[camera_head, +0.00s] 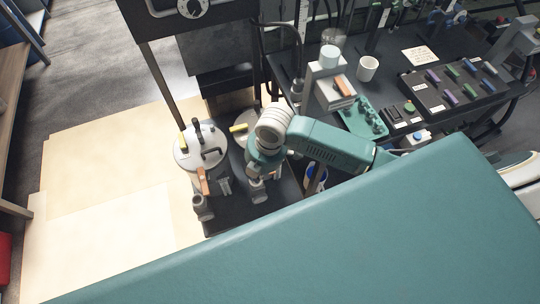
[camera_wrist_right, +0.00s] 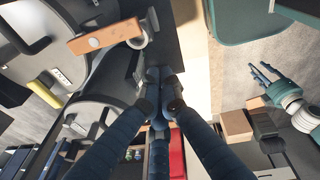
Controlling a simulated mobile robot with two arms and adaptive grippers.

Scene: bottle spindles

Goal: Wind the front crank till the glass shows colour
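Two round, pale metal vessels stand side by side in the head view: the left one (camera_head: 187,157) in the open, the other (camera_head: 240,137) partly behind my right arm. The left one has a black crank bar (camera_head: 211,154) on top and an orange handle (camera_head: 203,181) at its near side. The orange handle is also large in the right wrist view (camera_wrist_right: 105,38). My right gripper (camera_head: 226,185) is just right of it, apart from it. In the wrist view its dark fingers (camera_wrist_right: 160,82) come together at the tips, with nothing seen between them. My left gripper (camera_wrist_right: 262,77) appears there with fingers spread. No coloured glass is discernible.
A dark bench (camera_head: 390,80) at the right carries a white mug (camera_head: 367,68), a green tray (camera_head: 362,117) and a black rack (camera_head: 455,84). A dark post (camera_head: 158,85) rises behind the left vessel. The pale floor boards (camera_head: 100,190) on the left are clear.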

